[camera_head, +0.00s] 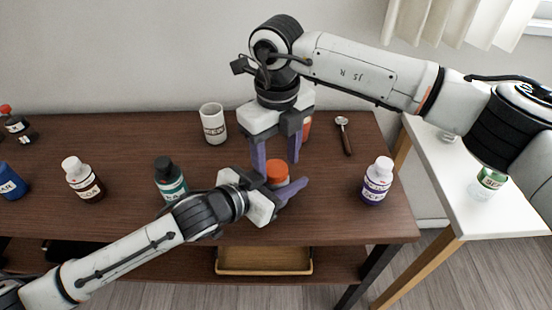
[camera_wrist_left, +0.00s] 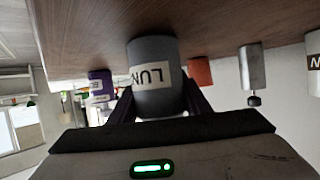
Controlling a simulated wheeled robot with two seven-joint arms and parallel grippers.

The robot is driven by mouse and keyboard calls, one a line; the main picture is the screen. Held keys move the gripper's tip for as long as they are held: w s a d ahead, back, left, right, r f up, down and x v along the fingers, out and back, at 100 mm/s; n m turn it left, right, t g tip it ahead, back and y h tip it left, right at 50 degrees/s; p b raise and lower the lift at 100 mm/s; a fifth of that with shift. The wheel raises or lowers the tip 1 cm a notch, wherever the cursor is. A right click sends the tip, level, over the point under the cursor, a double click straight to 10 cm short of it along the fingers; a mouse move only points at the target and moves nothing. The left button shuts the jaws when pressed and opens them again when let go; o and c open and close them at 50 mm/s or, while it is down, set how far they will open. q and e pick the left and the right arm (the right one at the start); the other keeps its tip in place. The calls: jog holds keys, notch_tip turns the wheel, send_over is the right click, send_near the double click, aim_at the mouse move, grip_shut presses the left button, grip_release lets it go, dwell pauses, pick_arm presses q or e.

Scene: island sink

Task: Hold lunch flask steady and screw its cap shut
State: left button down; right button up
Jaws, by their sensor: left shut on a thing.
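The lunch flask (camera_wrist_left: 155,75) is a grey cylinder with a pale label reading "LUN" in the left wrist view. My left gripper (camera_head: 282,184) is shut around its body, one finger on each side. In the head view, its orange cap (camera_head: 277,171) shows above the left gripper, and the flask body is mostly hidden. I cannot tell how tightly the cap sits. My right gripper (camera_head: 276,160) points down from above, its fingers apart, with the cap below and between them. Its fingers do not appear to press on the cap.
A purple bottle (camera_head: 377,181) stands at right, a teal bottle (camera_head: 170,180) at left. A white mug (camera_head: 212,124), a spoon (camera_head: 345,136) and an orange item (camera_head: 307,127) are behind. The side table (camera_head: 500,215) is at right. Tabletop (camera_head: 335,215) is clear at front right.

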jog(key=shift+s+a, duration=0.3)
jog(key=shift+r, duration=0.15)
pick_arm(q)
jog(key=shift+f, duration=0.1)
pick_arm(e)
notch_tip(320, 180, up, 12)
jog(key=shift+w+d, duration=0.2)
pick_arm(q)
jog(key=c, duration=0.9)
grip_release()
jog(key=shift+a, duration=0.1)
